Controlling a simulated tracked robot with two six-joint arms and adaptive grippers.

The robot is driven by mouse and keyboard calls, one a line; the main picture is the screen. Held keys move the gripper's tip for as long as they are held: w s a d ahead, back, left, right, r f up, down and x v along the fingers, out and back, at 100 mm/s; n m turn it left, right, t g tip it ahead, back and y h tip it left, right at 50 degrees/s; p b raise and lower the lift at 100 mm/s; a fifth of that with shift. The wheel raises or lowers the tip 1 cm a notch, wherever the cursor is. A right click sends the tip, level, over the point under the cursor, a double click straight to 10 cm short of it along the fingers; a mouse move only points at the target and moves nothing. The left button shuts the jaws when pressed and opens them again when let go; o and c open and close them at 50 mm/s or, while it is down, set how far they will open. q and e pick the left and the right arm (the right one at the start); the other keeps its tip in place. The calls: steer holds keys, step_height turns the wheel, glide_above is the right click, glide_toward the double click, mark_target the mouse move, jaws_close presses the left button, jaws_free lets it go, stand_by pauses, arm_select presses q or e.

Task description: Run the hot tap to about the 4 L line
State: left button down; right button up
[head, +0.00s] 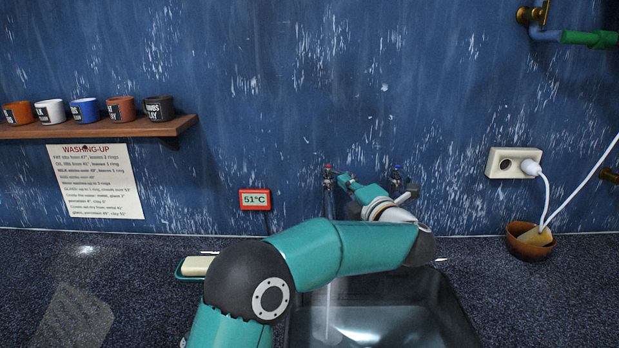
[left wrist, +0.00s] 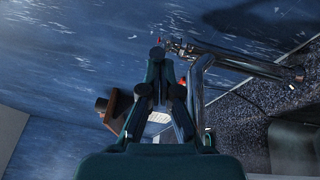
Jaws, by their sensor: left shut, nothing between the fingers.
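The hot tap with a red top (head: 327,172) is on the blue wall above the sink. The cold tap with a blue top (head: 398,172) is to its right. A pale stream of water (head: 329,205) falls below the hot tap into the metal sink (head: 440,300). My left gripper (head: 343,179) is shut and empty, its tips just right of the hot tap; contact is unclear. In the left wrist view its fingers (left wrist: 160,62) are together beside the chrome pipework (left wrist: 225,60). My arm hides part of the sink. No level line is readable. My right gripper is out of view.
A red display (head: 255,200) reads 51°C. A soap dish (head: 195,268) is left of the sink. A mug shelf (head: 100,130) and washing-up sign (head: 95,180) are at left. A socket (head: 513,162) and brown bowl (head: 530,242) are at right. The right counter is mostly clear.

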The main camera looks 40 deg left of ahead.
arm_select(q)
steer(key=v, duration=0.8)
steer(key=shift+s, duration=0.2)
steer(key=shift+w, duration=0.1)
stand_by(0.7)
stand_by(6.2)
